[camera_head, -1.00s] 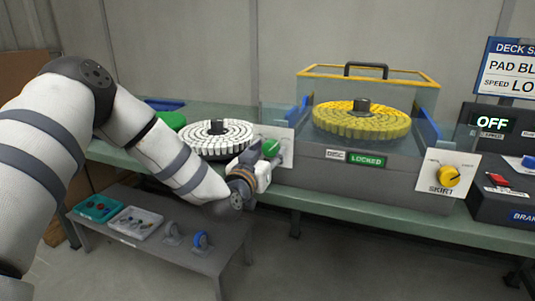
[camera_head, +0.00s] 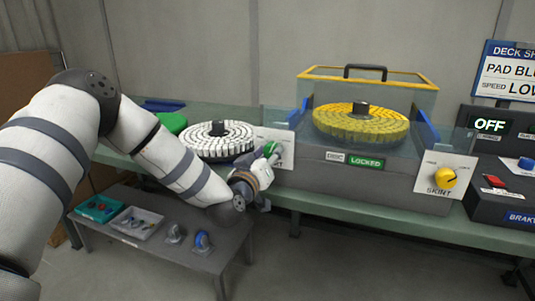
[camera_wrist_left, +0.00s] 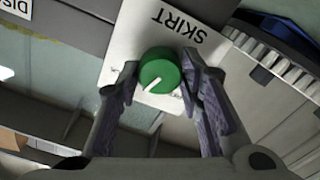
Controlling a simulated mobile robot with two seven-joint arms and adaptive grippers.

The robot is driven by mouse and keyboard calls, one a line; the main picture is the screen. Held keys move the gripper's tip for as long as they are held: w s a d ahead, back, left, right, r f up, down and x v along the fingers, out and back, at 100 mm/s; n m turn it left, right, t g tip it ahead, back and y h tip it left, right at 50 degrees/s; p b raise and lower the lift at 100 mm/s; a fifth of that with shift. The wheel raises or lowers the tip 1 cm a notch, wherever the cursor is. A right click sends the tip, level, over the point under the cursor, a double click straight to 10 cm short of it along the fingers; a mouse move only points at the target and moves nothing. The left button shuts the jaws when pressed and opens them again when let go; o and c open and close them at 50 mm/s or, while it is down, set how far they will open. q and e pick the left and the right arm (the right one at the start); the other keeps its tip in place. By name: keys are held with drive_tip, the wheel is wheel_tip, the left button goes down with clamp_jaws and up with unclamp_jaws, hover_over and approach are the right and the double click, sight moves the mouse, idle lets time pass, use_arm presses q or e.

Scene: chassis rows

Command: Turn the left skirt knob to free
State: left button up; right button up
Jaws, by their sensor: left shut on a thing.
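In the left wrist view the knob (camera_wrist_left: 160,72) shows a white pointer line slanting to the lower left. That view is upside down, with "SKIRT" inverted on the plate (camera_wrist_left: 205,18). My left gripper (camera_head: 265,160) is at the knob; in the wrist view its two fingers (camera_wrist_left: 160,82) stand either side of the knob and are shut on it. The plate's position labels are mostly hidden by the fingers. My right gripper is not in view.
A yellow pad disc (camera_head: 360,122) stands to the right, above a green "LOCKED" sign (camera_head: 365,162). A yellow skirt knob (camera_head: 445,178) is on another plate. A low bench (camera_head: 190,255) with trays is below my left arm. An "OFF" display (camera_head: 490,124) is at far right.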

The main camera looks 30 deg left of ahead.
use_arm(q)
drive_tip(key=n, duration=0.2)
drive_tip(key=shift+n, duration=0.4)
drive_tip(key=n, duration=0.3)
drive_tip(key=shift+n, duration=0.3)
drive_tip(key=n, duration=0.3)
drive_tip(key=shift+f, duration=0.1)
drive_tip(key=shift+d+n, duration=0.1)
drive_tip(key=shift+n, duration=1.3)
drive_tip(key=o, duration=1.2)
drive_tip(key=shift+c, duration=0.2)
